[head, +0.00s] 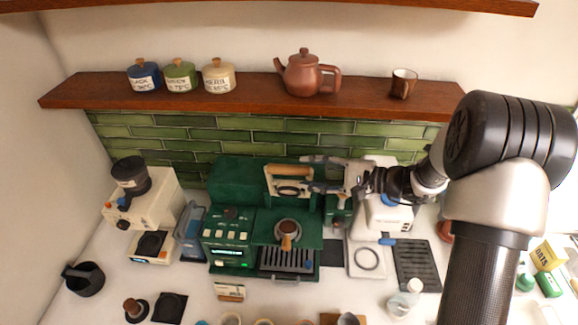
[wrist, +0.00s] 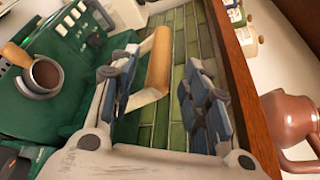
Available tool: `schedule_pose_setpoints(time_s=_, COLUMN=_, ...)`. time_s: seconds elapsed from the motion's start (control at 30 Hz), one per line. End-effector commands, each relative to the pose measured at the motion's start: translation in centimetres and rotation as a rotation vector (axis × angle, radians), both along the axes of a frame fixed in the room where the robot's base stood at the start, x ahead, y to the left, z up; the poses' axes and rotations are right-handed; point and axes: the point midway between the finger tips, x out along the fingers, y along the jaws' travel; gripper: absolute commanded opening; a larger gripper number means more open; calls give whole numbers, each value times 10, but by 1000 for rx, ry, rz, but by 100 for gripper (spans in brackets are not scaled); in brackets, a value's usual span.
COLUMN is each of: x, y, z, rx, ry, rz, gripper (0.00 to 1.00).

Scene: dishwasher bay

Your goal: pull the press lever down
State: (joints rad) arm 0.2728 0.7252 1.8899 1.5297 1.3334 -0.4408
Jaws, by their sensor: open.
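The press lever is a cream frame with a round wooden bar (head: 289,168) across its top. It stands raised at the right front of the dark green machine (head: 236,172). My gripper (head: 308,174) reaches in from the right at the lever's right end, fingers pointing left. In the wrist view the wooden bar (wrist: 160,60) lies between my two blue-padded fingers (wrist: 164,80). The fingers are open, with gaps showing on the bar's sides. Part of the cream frame is hidden behind the left finger.
A wooden shelf (head: 250,101) with canisters, a brown teapot (head: 305,75) and a cup runs above. A portafilter-like handle (head: 287,232) sits on the machine below the lever. A cream grinder (head: 150,195) stands left. A white scale (head: 367,260) and a black drip mat (head: 417,264) lie right.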

Motion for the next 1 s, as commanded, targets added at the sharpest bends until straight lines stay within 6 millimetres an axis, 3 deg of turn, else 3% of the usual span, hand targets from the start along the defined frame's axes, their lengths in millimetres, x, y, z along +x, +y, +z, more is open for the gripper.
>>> schedule_pose_setpoints(time_s=0.2, x=13, y=40, z=-9, rx=0, ry=2, rz=4, gripper=43)
schedule_pose_setpoints(time_s=0.4, x=21, y=59, z=-14, rx=0, ry=-1, rz=2, gripper=43)
schedule_pose_setpoints(time_s=0.77, x=23, y=62, z=-15, rx=-1, ry=-1, rz=1, gripper=43)
schedule_pose_setpoints(time_s=1.0, x=23, y=62, z=-15, rx=-1, ry=-1, rz=1, gripper=27)
